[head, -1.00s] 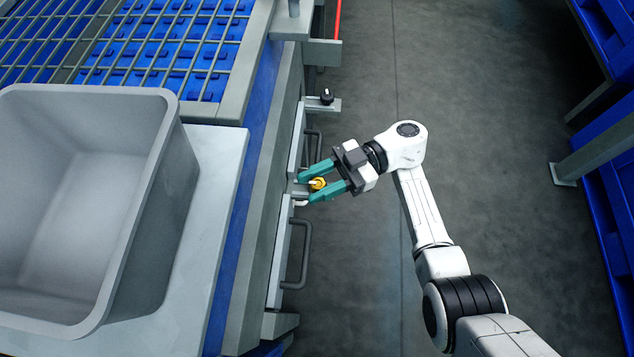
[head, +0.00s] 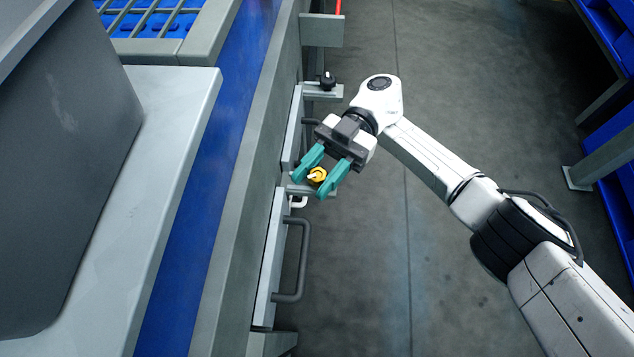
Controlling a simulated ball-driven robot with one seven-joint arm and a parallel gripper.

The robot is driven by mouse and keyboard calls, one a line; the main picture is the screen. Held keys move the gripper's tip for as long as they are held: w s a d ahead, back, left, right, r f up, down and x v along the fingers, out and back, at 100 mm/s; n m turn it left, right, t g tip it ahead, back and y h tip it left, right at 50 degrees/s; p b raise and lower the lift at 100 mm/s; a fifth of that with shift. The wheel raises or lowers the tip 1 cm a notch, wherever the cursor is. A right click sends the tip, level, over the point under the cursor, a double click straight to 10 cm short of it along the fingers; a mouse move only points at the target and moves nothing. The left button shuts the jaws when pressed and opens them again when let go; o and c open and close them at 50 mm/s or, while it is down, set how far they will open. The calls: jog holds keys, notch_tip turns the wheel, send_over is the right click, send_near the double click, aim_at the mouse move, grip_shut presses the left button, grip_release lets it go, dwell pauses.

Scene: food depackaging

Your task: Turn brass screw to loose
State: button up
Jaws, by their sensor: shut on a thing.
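The brass screw (head: 317,177) is a small yellow, round knob with a pale bar on top. It sits on a grey bracket at the side of the machine in the head view. My gripper (head: 319,180) has two teal fingers, one on each side of the screw, and is shut on it. The fingers point down and to the left in the picture. The lower part of the screw and its seat are hidden.
A black knob (head: 328,80) stands on another bracket just above. Dark handles, one on a pale door (head: 269,258), line the machine's side. A large grey bin (head: 75,150) stands on the left. Open floor (head: 400,290) lies to the right.

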jog(key=shift+f+n+g+h+b, duration=0.3)
jog(key=shift+n+g+h+b, duration=0.65)
jog(key=shift+b, duration=1.5)
jog(key=shift+s+r+n+h+b, duration=0.1)
jog(key=shift+r+n+h+b, duration=0.2)
jog(key=shift+h+b, duration=0.7)
jog(key=o, duration=1)
jog(key=shift+y, duration=0.25)
jog(key=shift+c, duration=0.2)
jog(key=shift+r, duration=0.1)
